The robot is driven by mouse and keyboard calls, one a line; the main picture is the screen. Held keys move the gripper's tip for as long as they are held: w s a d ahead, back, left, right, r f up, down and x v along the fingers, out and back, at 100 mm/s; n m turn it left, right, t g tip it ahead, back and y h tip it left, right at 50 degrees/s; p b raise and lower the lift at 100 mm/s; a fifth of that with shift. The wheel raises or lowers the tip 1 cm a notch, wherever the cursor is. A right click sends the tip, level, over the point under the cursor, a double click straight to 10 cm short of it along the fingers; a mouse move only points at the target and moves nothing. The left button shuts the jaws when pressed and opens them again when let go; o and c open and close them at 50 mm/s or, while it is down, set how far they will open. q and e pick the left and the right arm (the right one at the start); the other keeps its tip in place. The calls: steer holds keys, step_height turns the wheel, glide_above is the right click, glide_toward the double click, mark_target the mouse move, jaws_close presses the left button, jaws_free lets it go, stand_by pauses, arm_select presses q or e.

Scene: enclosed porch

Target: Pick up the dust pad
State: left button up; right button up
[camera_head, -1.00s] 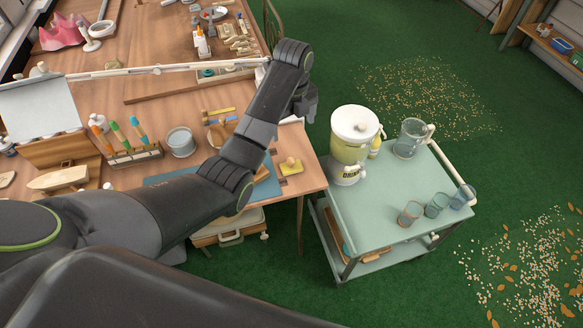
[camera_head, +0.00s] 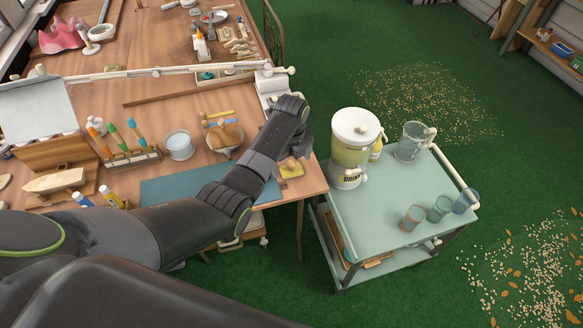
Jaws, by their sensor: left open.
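A small yellow pad (camera_head: 291,169), which looks like the dust pad, lies near the right front corner of the wooden table (camera_head: 312,181). My left arm reaches in from the left over the table. My left gripper (camera_head: 303,146) points down just above and behind the pad; the wrist hides much of it. It is open, with nothing seen in it. I cannot tell whether its fingertips touch the pad. My right gripper is not in view.
A teal mat (camera_head: 165,190) lies left of the pad, partly under my arm. A green cart (camera_head: 385,215) with a drink dispenser (camera_head: 352,150) and glasses stands close right.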

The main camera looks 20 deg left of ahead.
arm_select(q)
steer(key=shift+f, duration=1.15)
steer(key=c, duration=1.1)
